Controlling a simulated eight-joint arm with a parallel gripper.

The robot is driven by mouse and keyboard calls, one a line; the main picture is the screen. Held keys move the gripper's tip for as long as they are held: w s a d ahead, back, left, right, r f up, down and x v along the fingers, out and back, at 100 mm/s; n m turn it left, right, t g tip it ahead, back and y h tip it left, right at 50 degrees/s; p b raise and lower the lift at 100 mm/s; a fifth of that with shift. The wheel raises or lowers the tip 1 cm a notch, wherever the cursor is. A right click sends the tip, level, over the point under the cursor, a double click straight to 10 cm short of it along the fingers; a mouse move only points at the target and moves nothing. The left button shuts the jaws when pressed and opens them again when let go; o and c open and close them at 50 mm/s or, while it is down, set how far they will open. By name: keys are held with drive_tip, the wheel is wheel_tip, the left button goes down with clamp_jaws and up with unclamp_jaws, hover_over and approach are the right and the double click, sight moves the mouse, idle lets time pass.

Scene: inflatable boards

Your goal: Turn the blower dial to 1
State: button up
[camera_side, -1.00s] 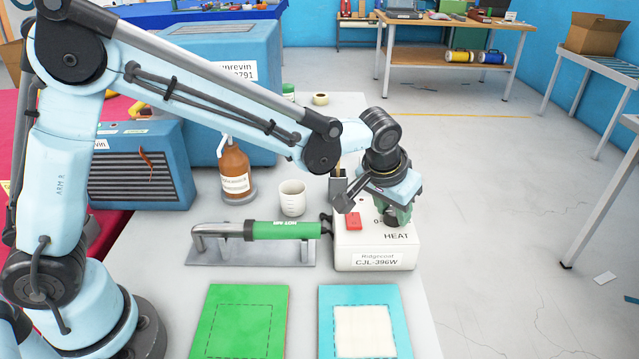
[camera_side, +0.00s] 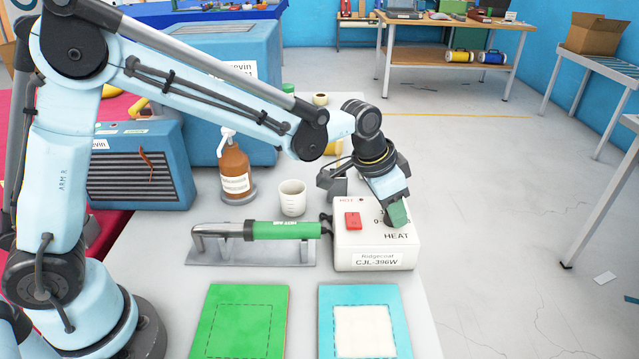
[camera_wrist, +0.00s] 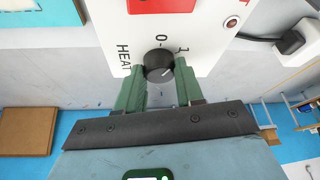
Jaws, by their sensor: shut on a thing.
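The white control box (camera_side: 375,252), labelled "Ridgecoat CJL-396W", stands on the grey bench. On its top are a red switch (camera_side: 353,221), the word "HEAT" and a dark round dial (camera_wrist: 158,64). In the wrist view "0" and "1" are printed beside the dial, with a pale mark near the dial's right side. My gripper (camera_wrist: 159,75), with green fingers, is down at the box and shut on the dial, one finger on each side. In the side view my gripper (camera_side: 397,214) hides the dial and part of the printed scale.
A green-handled hot-air tool (camera_side: 283,230) lies on a metal stand left of the box. A white cup (camera_side: 292,197) and a brown pump bottle (camera_side: 234,172) stand behind it. Green (camera_side: 240,330) and blue (camera_side: 332,322) sheets lie in front.

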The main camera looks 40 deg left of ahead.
drive_tip(key=m, duration=0.2)
drive_tip(key=m+g+h, duration=0.1)
drive_tip(key=m, duration=0.2)
drive_tip(key=shift+w+a+m+g+h, duration=0.1)
drive_tip(key=shift+a+m+g+h, duration=0.05)
drive_tip(key=shift+m+g+h, duration=0.15)
idle(0.5)
drive_tip(key=o, duration=1)
drive_tip(key=v, duration=1.2)
